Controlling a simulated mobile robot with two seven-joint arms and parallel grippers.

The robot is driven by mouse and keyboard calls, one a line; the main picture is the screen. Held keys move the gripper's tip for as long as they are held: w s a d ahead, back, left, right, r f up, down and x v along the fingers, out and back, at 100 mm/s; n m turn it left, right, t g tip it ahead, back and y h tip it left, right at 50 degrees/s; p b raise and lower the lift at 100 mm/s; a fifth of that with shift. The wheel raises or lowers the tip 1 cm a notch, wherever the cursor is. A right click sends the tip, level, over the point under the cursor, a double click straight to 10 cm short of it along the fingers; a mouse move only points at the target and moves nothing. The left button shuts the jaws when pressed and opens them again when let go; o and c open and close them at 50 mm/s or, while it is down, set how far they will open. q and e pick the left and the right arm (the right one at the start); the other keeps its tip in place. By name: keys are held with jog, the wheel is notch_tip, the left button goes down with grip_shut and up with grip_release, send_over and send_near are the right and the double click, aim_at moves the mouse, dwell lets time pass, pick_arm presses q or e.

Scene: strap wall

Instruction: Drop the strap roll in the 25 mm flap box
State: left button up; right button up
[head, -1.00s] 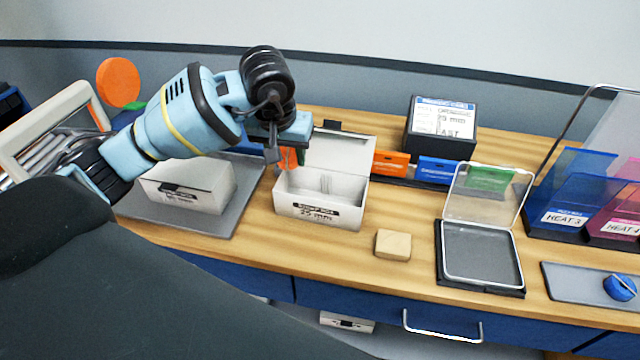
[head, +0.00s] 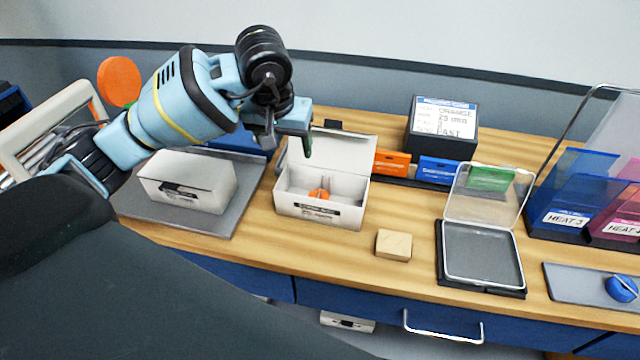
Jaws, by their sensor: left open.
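The orange strap roll (head: 319,193) lies inside the white 25 mm flap box (head: 318,215), near the front wall. The box stands on the wooden bench with its flap lid (head: 340,152) raised at the back. My left gripper (head: 287,150) is open and empty above the box's back left corner, apart from the roll. My right gripper is not in view.
A second white box (head: 188,182) stands on a grey mat (head: 215,225) to the left. A wooden block (head: 393,244) and a clear-lidded black tray (head: 480,255) are to the right. A sign (head: 443,118) on a black block reads orange, 25 mm.

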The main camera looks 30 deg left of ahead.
pick_arm(q)
jog(key=v, duration=0.4)
jog(key=shift+s+r, duration=0.1)
jog(key=shift+r, duration=0.3)
jog(key=shift+s+f, duration=0.1)
